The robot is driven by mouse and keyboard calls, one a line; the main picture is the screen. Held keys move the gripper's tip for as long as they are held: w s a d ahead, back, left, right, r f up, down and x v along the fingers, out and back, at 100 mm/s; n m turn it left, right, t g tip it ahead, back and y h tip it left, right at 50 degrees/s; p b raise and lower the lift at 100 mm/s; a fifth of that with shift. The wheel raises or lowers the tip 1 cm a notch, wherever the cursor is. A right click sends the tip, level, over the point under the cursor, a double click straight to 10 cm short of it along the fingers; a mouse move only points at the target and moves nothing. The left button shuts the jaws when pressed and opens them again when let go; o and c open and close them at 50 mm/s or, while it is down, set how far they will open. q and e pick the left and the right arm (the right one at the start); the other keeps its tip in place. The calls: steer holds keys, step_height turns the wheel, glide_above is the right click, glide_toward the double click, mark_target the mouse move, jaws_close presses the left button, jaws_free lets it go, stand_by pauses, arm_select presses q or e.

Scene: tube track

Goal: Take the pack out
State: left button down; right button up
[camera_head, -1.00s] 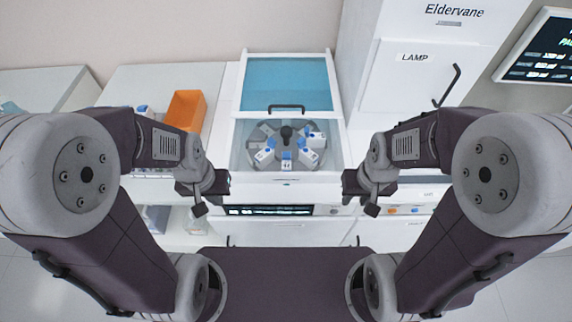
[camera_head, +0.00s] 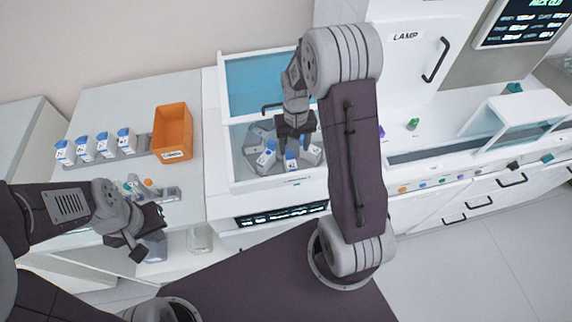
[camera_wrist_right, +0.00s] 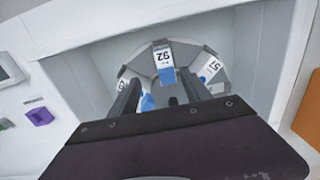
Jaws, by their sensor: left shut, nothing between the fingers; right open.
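An open-topped white machine (camera_head: 222,165) holds a grey round carousel (camera_head: 253,137) with several white and blue packs standing in its slots. Packs show at the front left (camera_head: 264,160), front (camera_head: 290,161) and right (camera_head: 312,154). My right gripper (camera_head: 292,132) is over the carousel, open and empty, hiding its middle. In the right wrist view its two fingers (camera_wrist_right: 160,92) point at the carousel. A pack marked with a number (camera_wrist_right: 163,62) lies ahead between them; another pack (camera_wrist_right: 208,69) is to the right. My left gripper (camera_head: 148,240) is shut and empty at the lower left, away from the machine.
The machine's blue lid (camera_head: 250,80) stands open behind, with a dark handle. An orange bin (camera_head: 173,130) and a row of packs (camera_head: 97,147) are on the left counter. A low tray (camera_head: 165,193) holds small items. A white glazed unit (camera_head: 518,125) is at the right.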

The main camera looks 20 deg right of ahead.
mark_target(291, 160)
steer(key=f, duration=0.1)
steer(key=a+f, duration=0.1)
steer(key=f, duration=0.1)
steer(key=shift+w+a+f, duration=0.1)
steer(key=shift+w+a, duration=0.2)
steer(key=shift+w+a+f, duration=0.1)
steer(key=shift+w, duration=0.05)
steer(key=f, duration=0.1)
steer(key=f+p, duration=0.1)
steer(key=f, duration=0.1)
steer(key=d+f, duration=0.1)
steer(key=shift+s+f, duration=0.25)
steer(key=shift+f, duration=0.15)
steer(key=shift+w+a+f, duration=0.15)
steer(key=shift+w+f, duration=0.05)
steer(key=shift+s, duration=0.1)
jaws_close()
arm_select(q)
steer(key=shift+w+a+r, duration=0.3)
steer(key=shift+a+r, duration=0.15)
steer(key=shift+a, duration=0.2)
